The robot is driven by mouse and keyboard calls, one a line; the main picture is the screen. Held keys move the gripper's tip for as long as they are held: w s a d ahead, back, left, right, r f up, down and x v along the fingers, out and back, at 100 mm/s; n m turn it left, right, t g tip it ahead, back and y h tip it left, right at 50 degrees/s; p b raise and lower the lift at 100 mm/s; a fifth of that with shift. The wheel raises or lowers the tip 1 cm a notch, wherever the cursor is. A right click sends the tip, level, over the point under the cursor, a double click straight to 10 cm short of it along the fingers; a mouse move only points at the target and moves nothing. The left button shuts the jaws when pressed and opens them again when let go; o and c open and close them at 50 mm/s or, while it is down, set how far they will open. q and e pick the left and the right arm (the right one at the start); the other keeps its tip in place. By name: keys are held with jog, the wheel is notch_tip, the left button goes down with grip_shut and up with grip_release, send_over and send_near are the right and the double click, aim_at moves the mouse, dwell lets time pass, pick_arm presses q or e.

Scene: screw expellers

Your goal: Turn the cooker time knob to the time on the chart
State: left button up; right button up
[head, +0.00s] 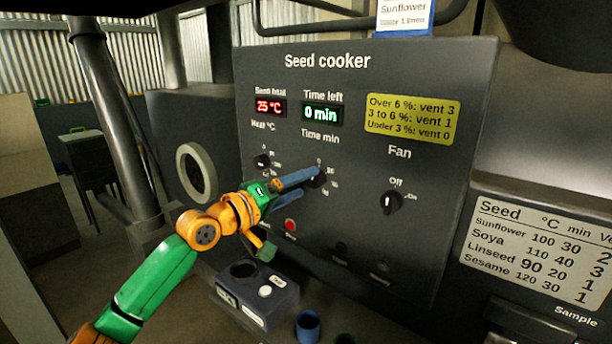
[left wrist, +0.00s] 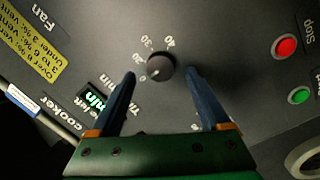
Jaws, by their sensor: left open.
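The time knob (head: 317,178) is a small dark dial under the "Time min" label on the seed cooker (head: 360,225). In the left wrist view the knob (left wrist: 160,67) has a light mark pointing down-left, near the 0 of its scale. The green time display (head: 322,114) reads 0 min. My left gripper (head: 304,188) is open, its blue fingers on either side of the knob with gaps visible in the left wrist view. The seed chart (head: 535,255) lists sunflower 30, soya 40, linseed 20 and sesame 30 min. A card above the panel (head: 404,16) says Sunflower. My right gripper is not in view.
The heat knob (head: 262,161) is left of the time knob, under a red 25 °C display (head: 270,107). The fan knob (head: 391,202) is at Off. A red button (head: 291,225) lies below my gripper. A dark box (head: 258,290) and blue cup (head: 308,326) stand below the panel.

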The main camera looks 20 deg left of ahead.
pick_arm(q)
jog(key=shift+x, duration=1.1)
jog(key=shift+s, duration=0.1)
jog(key=shift+c, duration=0.5)
grip_shut()
